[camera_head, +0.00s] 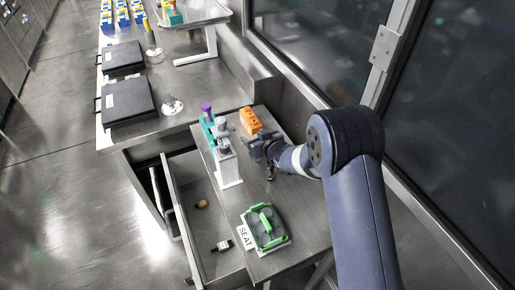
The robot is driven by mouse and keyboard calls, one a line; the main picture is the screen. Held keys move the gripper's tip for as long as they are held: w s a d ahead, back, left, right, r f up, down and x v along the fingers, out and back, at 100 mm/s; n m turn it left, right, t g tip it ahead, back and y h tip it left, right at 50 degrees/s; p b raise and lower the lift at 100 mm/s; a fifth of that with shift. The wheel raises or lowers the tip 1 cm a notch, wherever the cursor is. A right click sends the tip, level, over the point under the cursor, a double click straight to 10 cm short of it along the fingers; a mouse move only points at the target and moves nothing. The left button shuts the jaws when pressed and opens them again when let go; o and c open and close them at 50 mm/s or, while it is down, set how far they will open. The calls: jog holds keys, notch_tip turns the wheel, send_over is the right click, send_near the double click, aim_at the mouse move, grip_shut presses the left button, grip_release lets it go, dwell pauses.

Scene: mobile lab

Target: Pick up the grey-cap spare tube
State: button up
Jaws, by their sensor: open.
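A grey-capped tube (220,123) stands upright near the top of a pale upright stand (229,172) in the head view. A second grey piece shows just below it, at the top of the stand; I cannot tell whether it is a cap. A purple-capped tube (206,108) stands behind, at a teal holder (208,128). My gripper (254,149) is open, to the right of the stand and pointing left toward it. It looks empty and apart from the tubes. Its fingertips are small and partly hidden.
An orange block rack (250,121) stands right behind my gripper. A green-handled carrier (265,227) sits in front beside a "SEAT" label (246,237). An open drawer (205,232) at left holds two small bottles. Black cases (127,102) lie on the far bench. Glass panels are at right.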

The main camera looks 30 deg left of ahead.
jog(key=shift+c, duration=0.3)
jog(key=c, duration=1.2)
